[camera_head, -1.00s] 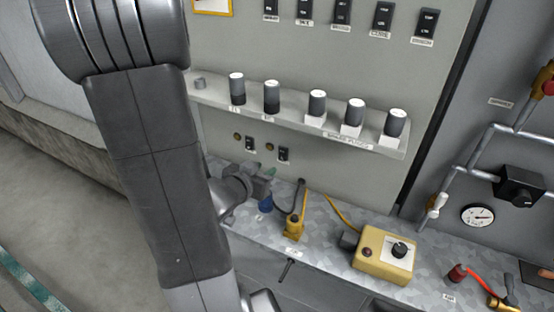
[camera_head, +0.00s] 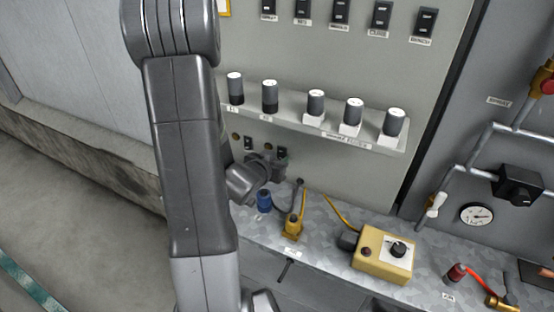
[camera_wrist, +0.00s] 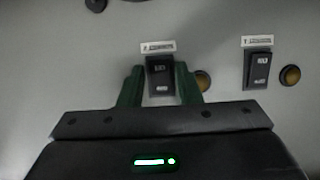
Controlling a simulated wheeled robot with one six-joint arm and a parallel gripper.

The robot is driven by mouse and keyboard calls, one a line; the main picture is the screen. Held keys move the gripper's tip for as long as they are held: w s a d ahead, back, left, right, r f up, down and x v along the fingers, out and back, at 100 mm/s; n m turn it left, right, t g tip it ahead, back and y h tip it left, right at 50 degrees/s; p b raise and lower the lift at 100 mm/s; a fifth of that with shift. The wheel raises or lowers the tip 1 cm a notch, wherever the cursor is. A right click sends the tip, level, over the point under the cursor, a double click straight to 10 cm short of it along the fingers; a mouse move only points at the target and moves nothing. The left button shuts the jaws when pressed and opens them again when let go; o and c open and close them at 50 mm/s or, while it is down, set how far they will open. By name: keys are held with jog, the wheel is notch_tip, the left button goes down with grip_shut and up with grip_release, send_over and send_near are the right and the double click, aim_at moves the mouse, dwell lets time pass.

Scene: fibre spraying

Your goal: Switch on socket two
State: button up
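Two small black rocker switches sit on the grey panel under the shelf. In the head view the left one (camera_head: 248,143) is clear, and the right one (camera_head: 282,152) is partly covered by my gripper (camera_head: 277,162). The wrist view appears turned upside down against the head view. There, one switch (camera_wrist: 160,82) stands between the two dark green fingers of my gripper (camera_wrist: 159,70), and the other (camera_wrist: 258,69) is to the right. The fingers are apart, with gaps beside the switch. The label texts are too small to read surely, as is each rocker's position.
More switches (camera_head: 340,12) line the panel top. Below, a metal counter (camera_head: 325,250) holds a yellow box (camera_head: 383,255), a yellow tool (camera_head: 292,226) and a blue item (camera_head: 264,201). Pipes (camera_head: 470,160) are at right.

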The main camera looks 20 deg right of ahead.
grip_shut()
jog(key=shift+f+b, duration=0.35)
jog(key=shift+b, duration=0.55)
jog(key=h+b, duration=0.1)
jog(key=b, duration=0.2)
jog(key=shift+f+t, duration=0.2)
jog(key=shift+t, duration=0.2)
jog(key=h+b, duration=0.1)
jog(key=b, duration=0.3)
jog(key=shift+f+t+b, duration=0.1)
jog(key=shift+t+b, duration=0.2)
jog(key=shift+t, duration=0.1)
jog(key=shift+b, duration=0.95)
jog(key=shift+r, duration=0.2)
grip_release()
